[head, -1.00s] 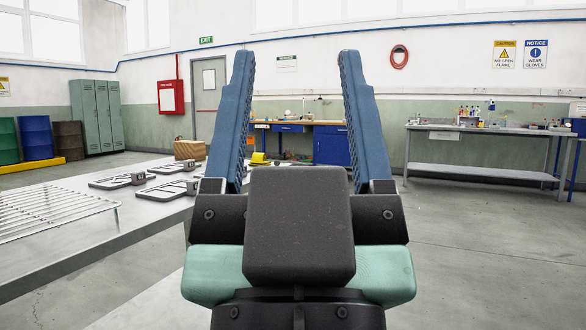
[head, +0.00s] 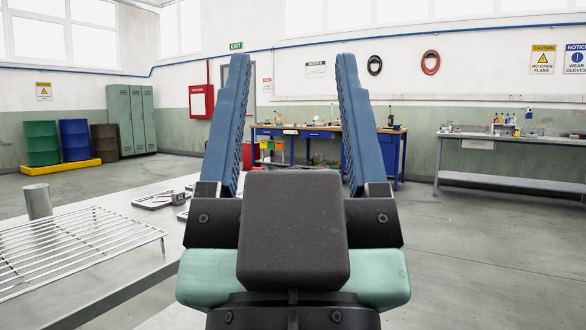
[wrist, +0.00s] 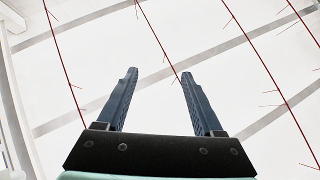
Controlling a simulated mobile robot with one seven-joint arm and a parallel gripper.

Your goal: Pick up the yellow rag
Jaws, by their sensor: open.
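I cannot make out the yellow rag in either current view. My gripper (head: 292,62) stands upright in the middle of the head view with its two blue fingers wide apart and nothing between them. It also shows open and empty in the wrist view (wrist: 158,76), which faces the white ceiling with red lines. My gripper's body hides part of the table and floor behind it.
A long metal table (head: 118,275) on the left holds a wire rack (head: 75,245), a metal cylinder (head: 37,201) and flat metal plates (head: 155,199). A blue workbench (head: 387,155) and grey bench (head: 490,143) line the back wall. Floor (head: 480,265) at right is clear.

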